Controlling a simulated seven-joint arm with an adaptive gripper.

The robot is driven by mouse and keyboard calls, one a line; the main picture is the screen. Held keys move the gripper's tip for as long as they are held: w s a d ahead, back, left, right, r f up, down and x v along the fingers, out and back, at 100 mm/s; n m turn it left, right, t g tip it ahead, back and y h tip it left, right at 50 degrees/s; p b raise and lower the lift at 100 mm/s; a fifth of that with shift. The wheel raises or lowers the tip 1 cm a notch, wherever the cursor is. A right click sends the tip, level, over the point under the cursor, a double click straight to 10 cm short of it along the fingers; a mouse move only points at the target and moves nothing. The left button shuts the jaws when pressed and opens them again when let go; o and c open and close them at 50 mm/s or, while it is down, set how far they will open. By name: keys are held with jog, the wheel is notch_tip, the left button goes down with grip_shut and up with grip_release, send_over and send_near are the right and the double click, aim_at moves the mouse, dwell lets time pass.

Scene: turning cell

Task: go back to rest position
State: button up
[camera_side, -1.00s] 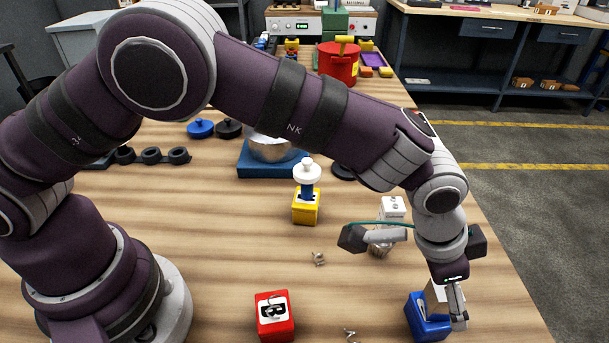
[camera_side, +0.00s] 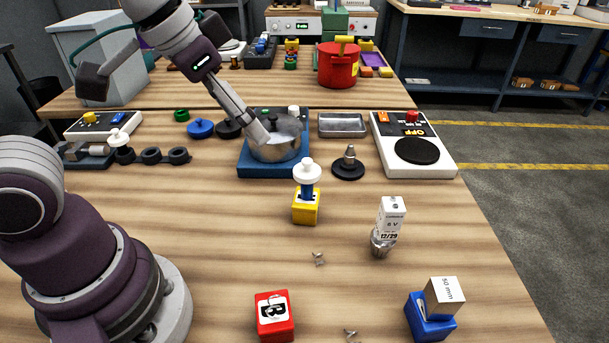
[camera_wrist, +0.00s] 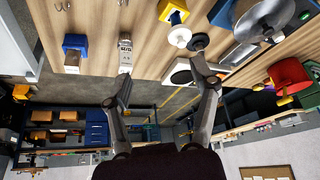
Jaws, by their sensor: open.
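My gripper (camera_side: 258,128) is raised toward the back of the wooden table, its fingers pointing down and right. In the side picture they overlap the metal bowl (camera_side: 275,152) on the blue base; I cannot tell the height between them. In the wrist view my gripper (camera_wrist: 160,78) has its two fingers spread apart with nothing between them. A grey block marked 50 mm (camera_side: 446,296) rests on the blue holder (camera_side: 428,326) at the front right, far from my gripper. The blue holder also shows in the wrist view (camera_wrist: 76,42).
A white labelled part (camera_side: 391,216), yellow block (camera_side: 306,208) with a white knob and red block (camera_side: 274,314) stand on the table. A white device (camera_side: 414,165) with a black disc sits right. A red pot (camera_side: 338,66) is farther back.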

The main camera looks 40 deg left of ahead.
jog(key=s+a+n, duration=0.1)
jog(key=s, duration=0.1)
jog(key=s+a+f+n+y, duration=0.1)
jog(key=s+a, duration=0.1)
jog(key=shift+a+f, duration=0.2)
jog(key=shift+a, duration=0.1)
dwell(0.9)
